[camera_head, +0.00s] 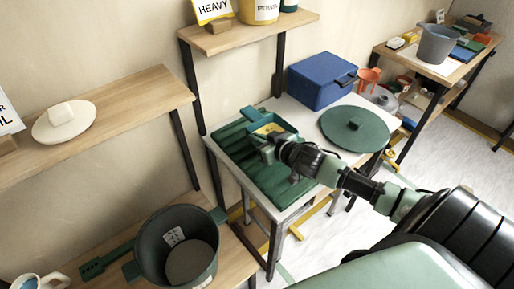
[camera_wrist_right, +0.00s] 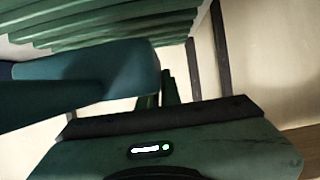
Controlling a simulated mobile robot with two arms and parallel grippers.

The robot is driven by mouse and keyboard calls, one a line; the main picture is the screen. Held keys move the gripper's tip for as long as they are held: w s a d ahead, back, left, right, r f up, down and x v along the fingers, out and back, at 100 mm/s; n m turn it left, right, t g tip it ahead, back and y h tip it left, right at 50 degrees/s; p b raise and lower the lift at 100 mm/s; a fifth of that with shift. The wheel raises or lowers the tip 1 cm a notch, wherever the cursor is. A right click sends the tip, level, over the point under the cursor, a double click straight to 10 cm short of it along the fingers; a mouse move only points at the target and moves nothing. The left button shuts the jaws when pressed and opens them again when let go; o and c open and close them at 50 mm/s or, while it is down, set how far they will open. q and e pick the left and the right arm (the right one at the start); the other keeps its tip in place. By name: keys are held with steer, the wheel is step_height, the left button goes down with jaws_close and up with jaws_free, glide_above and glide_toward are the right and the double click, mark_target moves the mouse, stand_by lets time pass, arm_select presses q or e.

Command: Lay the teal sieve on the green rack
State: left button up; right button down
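The green rack (camera_head: 272,184) is a ribbed tray on the small white-topped table. The teal sieve (camera_head: 290,130) is at the rack's back right part, and a yellowish patch shows inside it. My right gripper (camera_head: 262,141) is at the sieve's near side, and its fingers are too small there to read. In the right wrist view a large teal piece, likely the sieve (camera_wrist_right: 95,72), lies beside the dark fingers of my right gripper (camera_wrist_right: 162,92). The rack's ribs (camera_wrist_right: 110,28) show above it. Whether the fingers grip the sieve is unclear. My left gripper is out of view.
A round green lid (camera_head: 338,132) and a blue box (camera_head: 322,80) share the table with the rack. A dark pot (camera_head: 150,250) stands on a lower shelf at front left. A wooden shelf (camera_head: 225,37) overhangs the table's back.

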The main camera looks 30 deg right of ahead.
steer(key=shift+f, duration=2.1)
steer(key=shift+f, duration=0.1)
steer(key=c, duration=1.6)
jaws_free()
steer(key=shift+f, duration=0.1)
steer(key=shift+r, duration=0.2)
steer(key=v, duration=1.2)
steer(key=shift+f, duration=0.1)
